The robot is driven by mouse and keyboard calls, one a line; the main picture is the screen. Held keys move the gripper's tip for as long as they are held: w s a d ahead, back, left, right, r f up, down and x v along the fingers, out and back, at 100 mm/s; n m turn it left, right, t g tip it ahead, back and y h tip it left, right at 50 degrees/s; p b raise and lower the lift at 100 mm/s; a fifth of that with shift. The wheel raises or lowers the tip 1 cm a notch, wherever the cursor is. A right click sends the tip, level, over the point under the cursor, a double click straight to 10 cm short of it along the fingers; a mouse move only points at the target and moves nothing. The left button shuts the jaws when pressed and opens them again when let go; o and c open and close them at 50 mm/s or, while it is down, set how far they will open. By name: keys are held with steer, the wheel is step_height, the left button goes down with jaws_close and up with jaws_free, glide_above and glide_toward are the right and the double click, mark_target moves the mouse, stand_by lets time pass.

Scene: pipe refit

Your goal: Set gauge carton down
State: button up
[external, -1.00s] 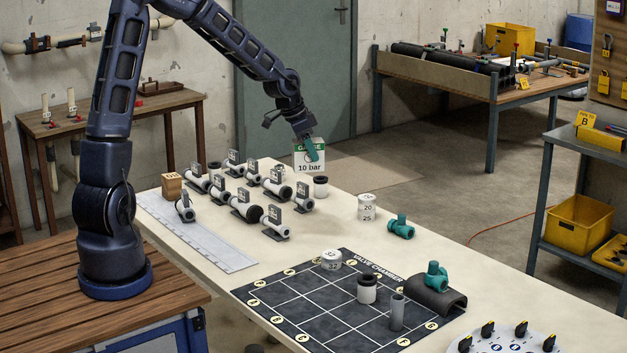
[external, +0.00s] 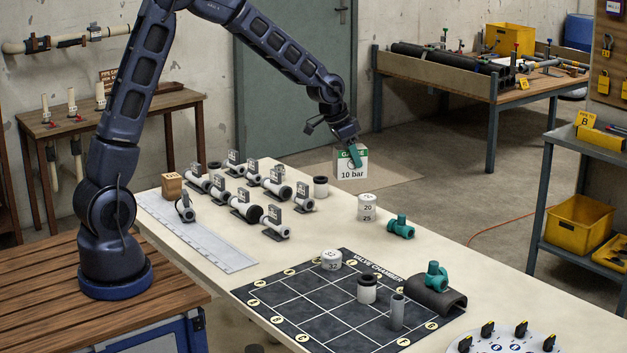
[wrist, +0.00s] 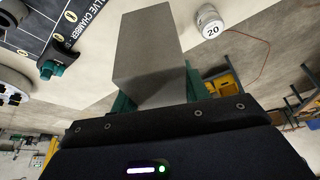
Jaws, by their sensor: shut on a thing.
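The gauge carton (external: 351,164) is a small box with a green top band and "10 bar" on its white face. My gripper (external: 356,155) is shut on it from above and holds it in the air, near the table's far edge. In the wrist view the carton (wrist: 150,45) shows as a plain grey box between the teal fingers. The carton's underside is not seen clearly in the external view. The cream table (external: 290,228) lies below and in front of it.
Several pipe pieces with grey tags (external: 245,205) stand left of the carton. A white-and-black cylinder (external: 321,187), a white numbered stack (external: 367,207) and a teal valve (external: 401,227) stand nearby. The dark valve chamber grid (external: 290,309) lies nearer the front.

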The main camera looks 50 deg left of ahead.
steer(key=w+d, duration=0.2)
steer(key=d, duration=0.6)
steer(key=shift+n, duration=0.3)
steer(key=f, duration=1.9)
steer(key=shift+w+d+f, duration=0.1)
steer(key=shift+d+f, duration=0.1)
steer(key=shift+d, duration=0.05)
steer(key=shift+f, duration=0.15)
steer(key=o, duration=1.1)
